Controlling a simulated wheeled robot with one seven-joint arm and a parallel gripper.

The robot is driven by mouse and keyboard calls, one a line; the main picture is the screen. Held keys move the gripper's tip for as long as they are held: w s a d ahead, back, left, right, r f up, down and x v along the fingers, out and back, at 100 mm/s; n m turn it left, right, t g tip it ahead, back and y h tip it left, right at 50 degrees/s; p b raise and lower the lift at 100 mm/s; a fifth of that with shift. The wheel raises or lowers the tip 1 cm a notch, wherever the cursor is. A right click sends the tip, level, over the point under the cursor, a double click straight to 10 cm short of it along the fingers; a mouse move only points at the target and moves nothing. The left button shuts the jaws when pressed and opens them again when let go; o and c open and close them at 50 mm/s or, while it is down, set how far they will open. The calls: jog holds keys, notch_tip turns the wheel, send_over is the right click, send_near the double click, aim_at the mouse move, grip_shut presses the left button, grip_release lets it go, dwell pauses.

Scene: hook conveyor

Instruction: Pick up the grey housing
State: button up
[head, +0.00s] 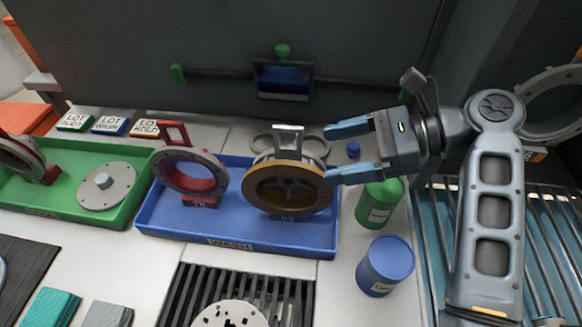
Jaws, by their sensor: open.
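A grey ring-shaped housing (318,146) shows at the back right of the blue tray (160,222), partly hidden behind a round part with a tan front rim (287,209). A pale upright handle (288,131) stands above the two; I cannot tell which one it belongs to. My gripper (327,153) is open, its two blue fingers pointing left. Its fingertips are close to the right side of the grey housing and the tan-rimmed part. Nothing shows between the fingers. I cannot tell if the lower finger touches the tan-rimmed part.
A red-lined ring (190,171) stands at the tray's left. A green tray (75,217) with a grey disc (106,185) lies farther left. A green canister (379,205) and a blue canister (385,266) stand below my gripper. A slotted grate (190,290) is in front.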

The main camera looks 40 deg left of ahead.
aim_at(302, 159)
jog(key=x, duration=0.7)
jog(key=shift+s+a+r+p, duration=0.1)
jog(key=shift+s+a+p, duration=0.1)
jog(key=shift+p, duration=0.2)
jog(key=shift+c, duration=0.3)
grip_shut()
jog(key=shift+r, duration=0.1)
